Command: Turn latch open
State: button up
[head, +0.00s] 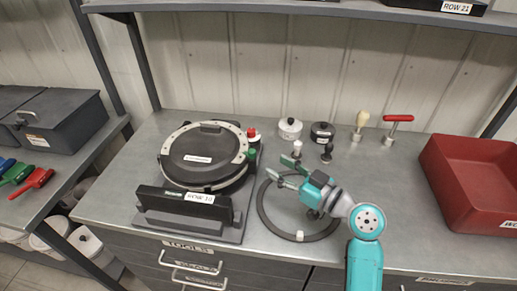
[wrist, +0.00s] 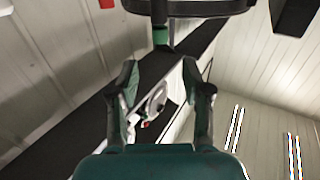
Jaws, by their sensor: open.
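The seed meter (head: 197,158) is a round black housing with a pale ring, lying on a dark base at the left middle of the bench. On its right rim are a small red-capped part (head: 251,133) and a green part (head: 251,154). I cannot tell for sure which is the latch. My gripper (head: 281,168) is open and empty, to the right of the housing and apart from it, its fingers pointing toward it. In the wrist view, the open fingers (wrist: 160,72) have nothing clearly between them; a dark part and a red piece (wrist: 106,3) show at the top.
A black hose ring (head: 268,222) lies beneath my gripper. Behind stand a white canister (head: 290,128), a dark canister (head: 322,132), a wooden-knobbed tool (head: 360,124) and a red T-handle (head: 398,121). A red bin (head: 470,190) is at the right. A shelf (head: 300,7) hangs above.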

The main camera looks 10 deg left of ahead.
aim_at(255, 153)
jog(key=x, duration=1)
grip_shut()
